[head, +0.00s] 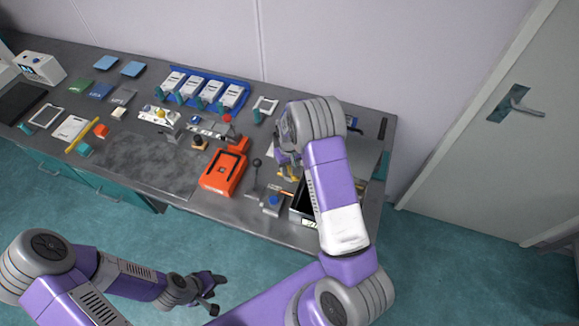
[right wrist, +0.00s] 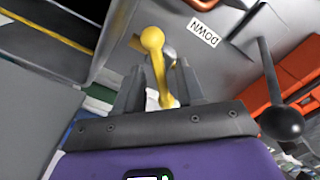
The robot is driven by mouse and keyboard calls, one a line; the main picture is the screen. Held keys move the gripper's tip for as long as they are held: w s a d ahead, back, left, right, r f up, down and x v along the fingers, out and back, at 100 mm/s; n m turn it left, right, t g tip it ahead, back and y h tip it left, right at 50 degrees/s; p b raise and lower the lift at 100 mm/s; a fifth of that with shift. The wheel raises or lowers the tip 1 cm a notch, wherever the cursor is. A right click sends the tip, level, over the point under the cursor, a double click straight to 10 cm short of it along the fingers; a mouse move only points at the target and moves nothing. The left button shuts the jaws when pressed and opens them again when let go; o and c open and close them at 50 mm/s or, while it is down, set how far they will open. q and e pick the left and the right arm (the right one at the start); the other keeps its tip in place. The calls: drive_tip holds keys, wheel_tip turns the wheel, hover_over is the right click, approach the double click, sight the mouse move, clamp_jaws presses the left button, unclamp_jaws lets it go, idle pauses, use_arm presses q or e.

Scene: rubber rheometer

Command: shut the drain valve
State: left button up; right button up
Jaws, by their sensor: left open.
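A yellow handle (right wrist: 157,65) with a round knob, which looks like the drain valve's lever, stands between the fingers of my right gripper (right wrist: 160,88) in the right wrist view. The fingers look apart, with space around the handle; I cannot tell whether either finger touches it. A small grey round part shows just behind the handle. In the head view the yellow part (head: 288,173) is small and partly hidden by my right arm and gripper. My left gripper (head: 212,292) is open and empty over the floor, in front of the bench.
A black-knobbed lever (right wrist: 283,120) stands right of the handle in the right wrist view, near a "DOWN" label (right wrist: 203,31). An orange device (head: 223,172) sits on the bench to the left. A dark open box (head: 301,207) is at the bench's front right, partly behind my arm.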

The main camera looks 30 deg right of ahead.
drive_tip(key=shift+w+f, duration=0.1)
clamp_jaws()
idle(0.4)
drive_tip(key=m+b, duration=0.1)
drive_tip(key=m, duration=0.2)
drive_tip(key=shift+m, duration=0.3)
drive_tip(key=m, duration=0.4)
drive_tip(key=shift+m+b, duration=0.4)
unclamp_jaws()
idle(0.3)
